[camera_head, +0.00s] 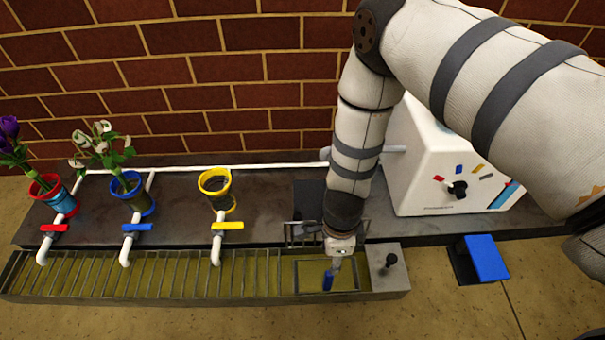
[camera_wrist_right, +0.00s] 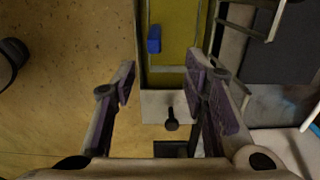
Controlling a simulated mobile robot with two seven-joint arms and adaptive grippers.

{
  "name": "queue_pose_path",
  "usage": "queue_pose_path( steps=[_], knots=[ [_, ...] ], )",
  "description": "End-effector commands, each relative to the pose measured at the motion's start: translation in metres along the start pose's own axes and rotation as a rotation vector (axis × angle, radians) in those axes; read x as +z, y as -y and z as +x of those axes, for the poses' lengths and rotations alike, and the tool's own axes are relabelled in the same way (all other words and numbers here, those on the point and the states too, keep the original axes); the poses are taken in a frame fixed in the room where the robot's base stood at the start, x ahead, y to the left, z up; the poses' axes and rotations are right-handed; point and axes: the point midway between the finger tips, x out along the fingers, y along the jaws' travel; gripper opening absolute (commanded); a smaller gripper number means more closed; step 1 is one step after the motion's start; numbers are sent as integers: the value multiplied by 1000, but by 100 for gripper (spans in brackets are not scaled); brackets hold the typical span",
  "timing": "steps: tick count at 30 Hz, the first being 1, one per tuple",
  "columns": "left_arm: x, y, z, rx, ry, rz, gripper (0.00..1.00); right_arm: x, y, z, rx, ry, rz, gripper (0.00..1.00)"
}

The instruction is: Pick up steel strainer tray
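A steel wire frame (camera_head: 303,233), which looks like the strainer tray, stands at the trough's back edge beside a dark panel. My right arm partly hides it. Its bars also show at the upper right of the right wrist view (camera_wrist_right: 250,18), outside the gripper's fingers. My right gripper (camera_head: 337,262) points down over the right end of the trough, in front and to the right of the frame. In the right wrist view, its fingers (camera_wrist_right: 164,70) are spread apart with nothing between their pads. My left gripper is in neither view.
The grated trough (camera_head: 60,297) runs along the front; a small blue piece (camera_wrist_right: 154,39) lies in its open right end. A black knob (camera_head: 391,260) stands at that end. Red, blue and yellow cups (camera_head: 214,182) stand behind taps. A white machine (camera_head: 425,165) is at right.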

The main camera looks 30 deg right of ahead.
Motion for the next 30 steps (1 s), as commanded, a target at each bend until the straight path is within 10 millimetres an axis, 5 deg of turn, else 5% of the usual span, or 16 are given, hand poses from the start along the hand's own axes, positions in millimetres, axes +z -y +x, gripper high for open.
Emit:
queue_pose_path(
  steps=[19,26,30],
  knots=[
    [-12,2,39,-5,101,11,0,2,-9,113,2,-2,1,40],
    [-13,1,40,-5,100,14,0,3,-7,118,-3,1,-1,40],
    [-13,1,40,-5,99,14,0,2,-8,118,-3,1,-1,15]
  ],
)
